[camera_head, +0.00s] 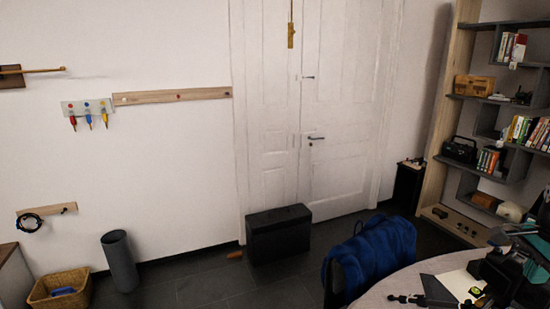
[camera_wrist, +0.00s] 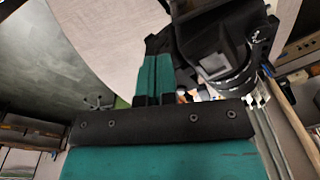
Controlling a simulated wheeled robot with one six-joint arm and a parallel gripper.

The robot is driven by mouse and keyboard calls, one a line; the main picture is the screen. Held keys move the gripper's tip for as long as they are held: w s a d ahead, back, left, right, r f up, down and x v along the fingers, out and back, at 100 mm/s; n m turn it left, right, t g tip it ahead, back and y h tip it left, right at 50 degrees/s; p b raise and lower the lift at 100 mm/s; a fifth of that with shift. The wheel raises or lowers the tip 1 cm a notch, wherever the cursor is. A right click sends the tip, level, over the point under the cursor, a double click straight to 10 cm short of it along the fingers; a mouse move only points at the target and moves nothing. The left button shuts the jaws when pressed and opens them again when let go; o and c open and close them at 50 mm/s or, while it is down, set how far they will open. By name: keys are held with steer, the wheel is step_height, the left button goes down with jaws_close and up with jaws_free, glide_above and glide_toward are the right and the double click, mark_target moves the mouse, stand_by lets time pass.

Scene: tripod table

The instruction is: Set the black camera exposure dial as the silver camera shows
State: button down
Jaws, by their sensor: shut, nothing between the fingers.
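In the wrist view my gripper (camera_wrist: 157,62) is shut, with its teal fingers together and nothing between them. Just to the right of the fingers is a dark camera (camera_wrist: 213,42) with a boxy top and a lens with silvery rings (camera_wrist: 236,82). It looks tilted in this view. I cannot tell whether the fingers touch it. No exposure dial can be read. In the head view dark equipment and teal parts of my arm crowd the lower right corner. I cannot pick out a silver camera there.
The round pale table (camera_head: 400,284) fills the lower right, bearing a white sheet (camera_head: 458,284) and a small dark item (camera_head: 405,299). A chair with a blue cloth (camera_head: 372,252) stands at its left edge. A shelf (camera_head: 440,120) stands behind. A black case (camera_head: 278,235) stands by the door.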

steer(key=shift+s+d+f, duration=0.15)
steer(key=shift+d+f, duration=0.1)
steer(key=shift+f, duration=0.2)
stand_by(0.3)
steer(key=shift+w+d+p, duration=0.1)
steer(key=shift+w+p, duration=0.25)
steer(key=shift+p, duration=0.3)
steer(key=shift+a, duration=0.2)
step_height(320, 180, up, 6)
steer(key=p, duration=0.5)
steer(key=shift+w+a, duration=0.15)
steer(key=shift+a, duration=0.15)
steer(key=shift+r, duration=0.1)
steer(key=shift+a, duration=0.1)
